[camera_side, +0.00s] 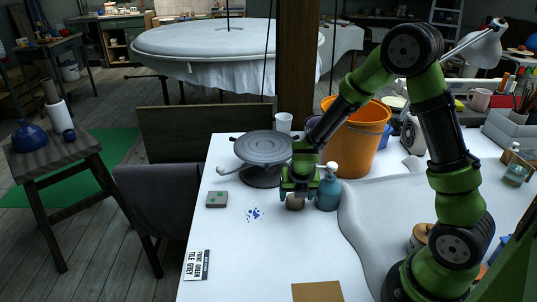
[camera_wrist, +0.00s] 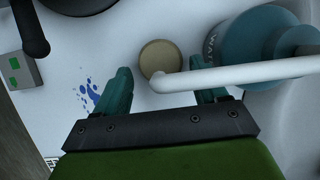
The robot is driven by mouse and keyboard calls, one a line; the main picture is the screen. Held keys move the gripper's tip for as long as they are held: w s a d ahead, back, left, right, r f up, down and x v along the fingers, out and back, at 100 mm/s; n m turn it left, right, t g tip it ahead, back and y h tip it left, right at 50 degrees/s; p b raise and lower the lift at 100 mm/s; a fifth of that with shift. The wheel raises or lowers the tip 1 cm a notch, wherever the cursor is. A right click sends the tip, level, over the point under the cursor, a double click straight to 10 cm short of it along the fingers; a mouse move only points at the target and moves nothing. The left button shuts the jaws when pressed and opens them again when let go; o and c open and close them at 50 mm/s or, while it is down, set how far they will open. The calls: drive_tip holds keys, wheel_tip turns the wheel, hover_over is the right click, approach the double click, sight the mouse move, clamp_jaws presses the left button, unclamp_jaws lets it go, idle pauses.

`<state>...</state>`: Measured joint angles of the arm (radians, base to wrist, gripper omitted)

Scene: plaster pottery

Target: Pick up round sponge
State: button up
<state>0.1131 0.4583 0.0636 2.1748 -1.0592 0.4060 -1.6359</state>
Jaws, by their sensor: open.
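The round sponge (camera_wrist: 159,58) is a small tan disc on the white table. In the wrist view it lies beyond and between my open fingertips, with a white tube crossing close over its lower edge. In the side view the sponge (camera_side: 295,203) shows just below my gripper (camera_side: 297,192), left of the teal pump bottle. Whether the fingers touch the sponge cannot be told.
The teal bottle (camera_side: 328,188) stands close at the right; its white spout (camera_wrist: 230,77) reaches across between my fingers in the wrist view. A grey banding wheel (camera_side: 262,148) stands behind. An orange bucket (camera_side: 357,137) is further back. A small grey box (camera_side: 217,199) and blue spatter (camera_side: 254,214) lie left.

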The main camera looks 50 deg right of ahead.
drive_tip(key=shift+x, duration=1.35)
drive_tip(key=c, duration=0.9)
drive_tip(key=shift+r, duration=0.1)
drive_tip(key=shift+d+r, duration=0.1)
drive_tip(key=shift+r, duration=1.65)
drive_tip(key=s+a, duration=1.2)
drive_tip(key=shift+s+a, duration=0.4)
